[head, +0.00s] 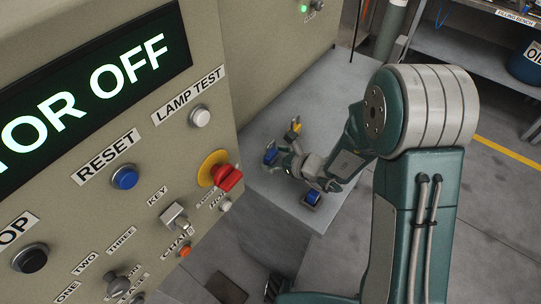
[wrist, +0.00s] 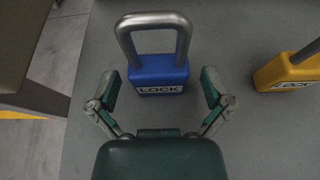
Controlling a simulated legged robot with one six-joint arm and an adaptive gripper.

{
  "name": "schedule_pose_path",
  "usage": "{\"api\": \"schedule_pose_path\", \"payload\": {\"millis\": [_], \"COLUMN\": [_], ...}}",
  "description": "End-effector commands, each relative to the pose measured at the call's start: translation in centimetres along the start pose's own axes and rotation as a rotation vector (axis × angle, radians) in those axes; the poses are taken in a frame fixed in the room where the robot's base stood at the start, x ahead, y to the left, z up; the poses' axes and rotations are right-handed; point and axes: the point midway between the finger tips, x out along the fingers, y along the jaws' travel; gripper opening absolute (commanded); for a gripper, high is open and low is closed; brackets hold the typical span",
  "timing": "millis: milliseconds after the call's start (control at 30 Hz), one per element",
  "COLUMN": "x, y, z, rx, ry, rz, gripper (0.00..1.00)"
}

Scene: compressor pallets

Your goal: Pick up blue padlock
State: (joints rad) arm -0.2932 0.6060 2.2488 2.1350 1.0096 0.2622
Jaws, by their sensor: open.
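The blue padlock (wrist: 158,74) stands on the grey surface in the wrist view, with its silver shackle up and a LOCK label facing my gripper. My gripper (wrist: 161,84) is open and empty, its two fingers spread to the left and right of the padlock's lower body, with gaps on both sides. In the head view the blue padlock (head: 270,156) is near the left edge of the grey table, just beyond my gripper (head: 280,157). A yellow padlock (wrist: 290,74) is to the right in the wrist view and also shows in the head view (head: 296,127).
A second small blue item (head: 312,198) is by the table's front edge, under my wrist; I cannot tell what it is. The control panel (head: 120,150), with a protruding red knob (head: 228,178), stands close on the left. The grey table (head: 335,100) is clear behind the padlocks.

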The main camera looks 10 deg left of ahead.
Motion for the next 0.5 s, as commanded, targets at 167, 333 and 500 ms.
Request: {"api": "schedule_pose_path", "payload": {"millis": [167,333,500], "x": [0.78,0.71,0.70], "y": [-0.02,-0.03,-0.02], "z": [0.02,0.02,0.02], "rx": [0.000,0.000,0.000], "ry": [0.000,0.000,0.000], "rz": [-0.001,-0.001,-0.001], "gripper": [1.00,0.87,0.13]}}
